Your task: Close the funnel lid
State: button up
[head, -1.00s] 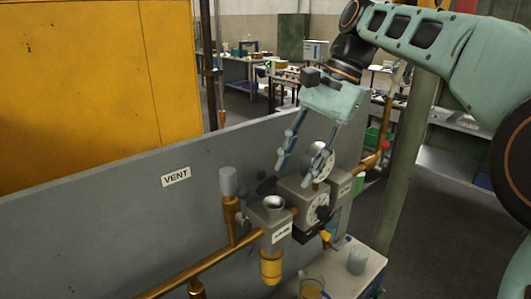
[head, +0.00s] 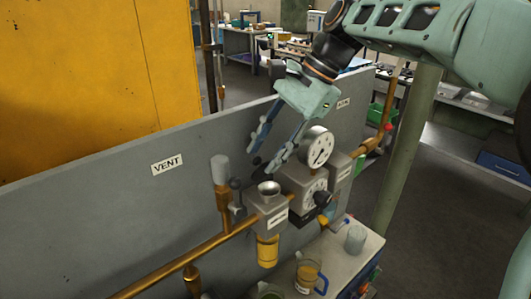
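The funnel (head: 268,187) is a small grey metal cup on top of the grey lubricator block (head: 268,213), above a yellow bowl (head: 267,251). Its mouth looks uncovered. A small dark piece (head: 256,169) just behind the funnel, partly by my fingers, looks like the raised lid; it is too small to be sure. My gripper (head: 265,157) points down with its two blue-grey fingers apart and nothing visible between them. The fingertips are just above and behind the funnel. I cannot tell whether they touch the dark piece.
A round gauge (head: 317,147) stands close right of my fingers, above a second dial (head: 315,190). A grey-capped brass post (head: 221,172) stands left of the funnel. The grey panel (head: 110,200) runs behind. A glass mug (head: 309,275) and a grey cup (head: 355,238) stand on the bench below.

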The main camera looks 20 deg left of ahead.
jog(key=shift+a+f, duration=0.15)
jog(key=shift+f, duration=0.15)
grip_shut()
